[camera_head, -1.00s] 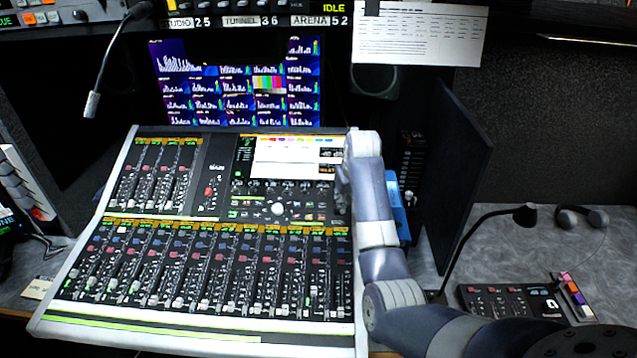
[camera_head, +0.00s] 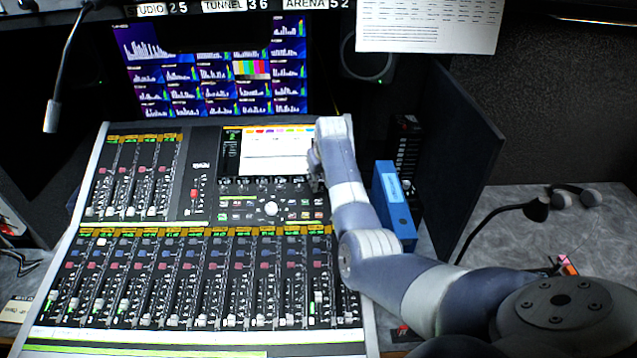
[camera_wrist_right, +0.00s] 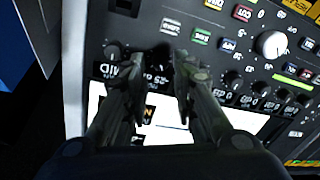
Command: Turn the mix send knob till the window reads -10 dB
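The mixing console (camera_head: 200,180) fills the middle of the head view, with a row of small dark knobs under its lit screen (camera_head: 268,150). My right gripper (camera_head: 316,180) is at the right end of that row. In the right wrist view my right gripper (camera_wrist_right: 155,70) has its two fingers apart, on either side of a dark knob (camera_wrist_right: 160,54). I cannot tell whether the fingers touch it. White lettering between the fingers is partly hidden, and I cannot make out a dB value. My left gripper is not in view.
A larger white knob (camera_wrist_right: 271,44) and coloured buttons lie near the gripper. A blue box file (camera_head: 393,205) stands right of my arm. Several faders fill the console's front.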

